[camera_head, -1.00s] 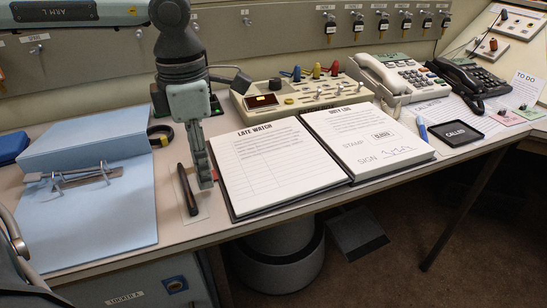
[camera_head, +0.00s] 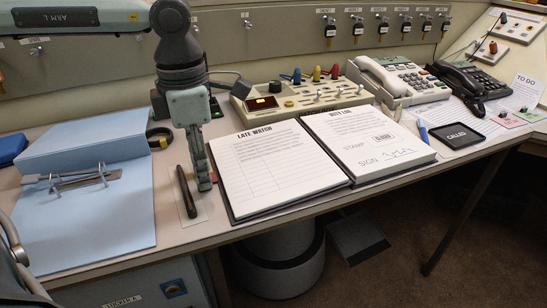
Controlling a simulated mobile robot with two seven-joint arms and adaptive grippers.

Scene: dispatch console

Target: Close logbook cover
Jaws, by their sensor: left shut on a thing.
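The logbook lies open and flat on the desk. Its left half, the LATE WATCH page (camera_head: 272,175) on a dark cover (camera_head: 240,216), faces up. Its right half, the DUTY LOG page (camera_head: 365,150), is a thicker block with a stamp and a signature. My left gripper (camera_head: 205,183) points down at the left edge of the cover, its fingers closed on that edge. The fingers partly hide where they meet the cover. My right gripper is not in view.
A dark pen (camera_head: 186,192) lies close left of my gripper. A blue binder (camera_head: 95,215) fills the left desk. A switch console (camera_head: 310,97) stands behind the logbook. Phones (camera_head: 395,80) and a black CALLED tray (camera_head: 458,136) are at right. The desk's front edge is near.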

